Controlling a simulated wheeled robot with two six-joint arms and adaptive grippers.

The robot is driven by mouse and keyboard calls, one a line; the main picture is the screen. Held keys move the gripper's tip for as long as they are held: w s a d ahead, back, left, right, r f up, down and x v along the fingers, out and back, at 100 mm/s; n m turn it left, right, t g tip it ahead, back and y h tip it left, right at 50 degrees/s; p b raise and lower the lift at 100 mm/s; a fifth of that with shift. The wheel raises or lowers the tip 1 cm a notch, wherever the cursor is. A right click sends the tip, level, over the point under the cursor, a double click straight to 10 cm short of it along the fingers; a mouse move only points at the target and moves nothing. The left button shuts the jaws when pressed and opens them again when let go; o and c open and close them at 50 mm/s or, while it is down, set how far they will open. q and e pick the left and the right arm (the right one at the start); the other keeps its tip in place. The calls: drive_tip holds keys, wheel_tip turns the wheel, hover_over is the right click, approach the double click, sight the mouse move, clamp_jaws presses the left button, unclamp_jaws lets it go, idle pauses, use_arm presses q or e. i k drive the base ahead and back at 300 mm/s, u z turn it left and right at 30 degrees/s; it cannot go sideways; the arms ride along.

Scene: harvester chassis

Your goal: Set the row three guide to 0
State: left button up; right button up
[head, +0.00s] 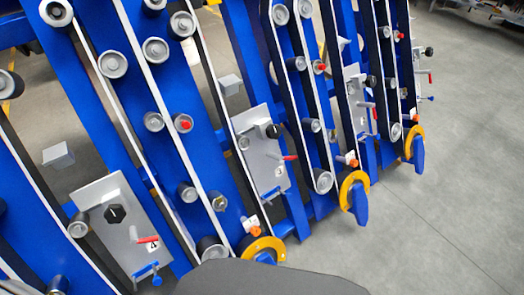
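Blue row units with black belts and grey rollers cross the head view at a slant. A grey control panel (105,225) at the lower left carries a black knob (115,213), a red-handled lever (147,240) and a blue handle (147,270). A second grey panel (263,165) near the middle has a black knob (273,131) and a red lever (289,158). A third grey panel (358,103) stands further right, partly hidden by belts. I cannot tell which belongs to row three, and any guide scale is too small to read. Neither gripper shows.
Yellow rings with blue tips stick out at the row ends, one in the middle (353,187) and one at the right (416,142). A third yellow ring (262,246) is partly covered at the bottom. Grey concrete floor (450,210) on the right is clear.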

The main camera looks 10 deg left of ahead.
sight(289, 195)
drive_tip(key=k, duration=1.15)
drive_tip(key=z, duration=1.1)
drive_tip(key=i, duration=2.2)
drive_tip(key=u, duration=1.35)
drive_tip(key=i, duration=0.45)
drive_tip(key=u, duration=0.45)
